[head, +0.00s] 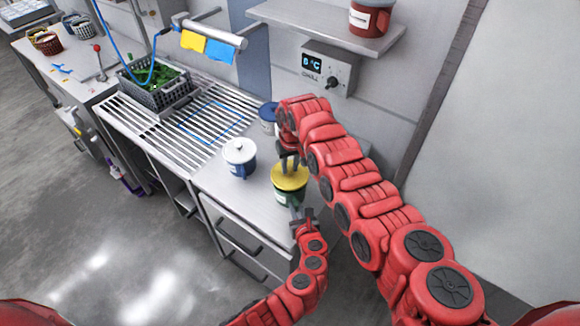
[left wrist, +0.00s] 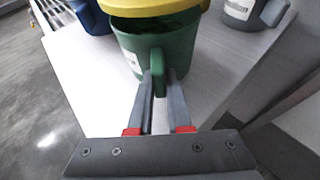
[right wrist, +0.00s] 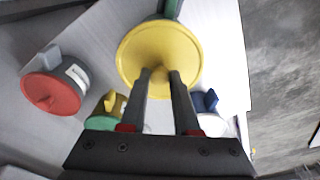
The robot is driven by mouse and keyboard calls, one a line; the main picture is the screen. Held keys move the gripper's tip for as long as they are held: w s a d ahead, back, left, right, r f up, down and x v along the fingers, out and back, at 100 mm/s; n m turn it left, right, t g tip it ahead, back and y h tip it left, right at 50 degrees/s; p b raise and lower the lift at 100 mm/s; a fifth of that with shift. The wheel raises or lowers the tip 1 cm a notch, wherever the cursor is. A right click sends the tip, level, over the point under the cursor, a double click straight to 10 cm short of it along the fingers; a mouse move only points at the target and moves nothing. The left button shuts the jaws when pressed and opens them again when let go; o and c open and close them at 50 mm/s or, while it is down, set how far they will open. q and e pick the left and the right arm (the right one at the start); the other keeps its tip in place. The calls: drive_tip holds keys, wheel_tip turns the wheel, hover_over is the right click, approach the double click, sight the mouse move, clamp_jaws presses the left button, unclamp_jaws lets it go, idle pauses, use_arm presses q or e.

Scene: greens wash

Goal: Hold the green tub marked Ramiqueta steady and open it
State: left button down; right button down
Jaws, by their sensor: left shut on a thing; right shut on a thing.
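The green tub (head: 287,200) with a yellow lid (head: 290,176) is near the front of the counter. Its marking is too small to read. My left gripper (left wrist: 159,82) is shut on the handle of the green tub (left wrist: 180,52), seen in the left wrist view. My right gripper (right wrist: 160,78) is shut on the knob of the yellow lid (right wrist: 140,48) from above. In the left wrist view the yellow lid (left wrist: 150,6) is above the tub's rim, and a dark opening shows beneath it.
A white-lidded blue tub (head: 240,158) stands to the left, and a blue-lidded tub (head: 268,113) behind. The right wrist view shows a red-lidded grey tub (right wrist: 52,92) and a green-lidded tub (right wrist: 106,113). A shelf (head: 330,28) overhangs the back.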

sight(289, 168)
drive_tip(key=shift+r, duration=1.9)
use_arm(q)
drive_tip(key=c, duration=0.8)
unclamp_jaws()
drive_tip(key=shift+o, duration=0.2)
drive_tip(key=shift+s, duration=0.15)
